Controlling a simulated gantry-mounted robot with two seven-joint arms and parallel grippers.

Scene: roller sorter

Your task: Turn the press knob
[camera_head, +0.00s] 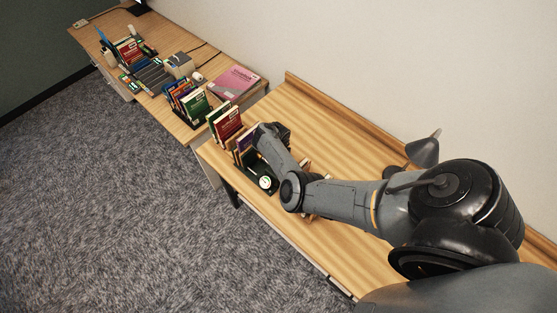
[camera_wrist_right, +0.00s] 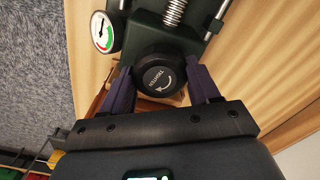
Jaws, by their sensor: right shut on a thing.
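The press knob (camera_wrist_right: 155,74) is a round black knob with white lettering and a curved arrow on its face. It sits at the end of a dark press (camera_wrist_right: 150,36) with a threaded screw and a round gauge (camera_wrist_right: 102,32). My right gripper (camera_wrist_right: 161,84) has its two fingers on either side of the knob, closed on it. In the head view the right gripper (camera_head: 272,136) is at the press, and its arm hides the knob. The gauge (camera_head: 265,182) shows beside the arm there. My left gripper is not in view.
Upright books (camera_head: 227,122) stand close to the press on the wooden bench (camera_head: 315,115). A second desk beyond holds more books, a pink book (camera_head: 234,82) and small devices. The bench by the wall is clear. Grey carpet lies in front.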

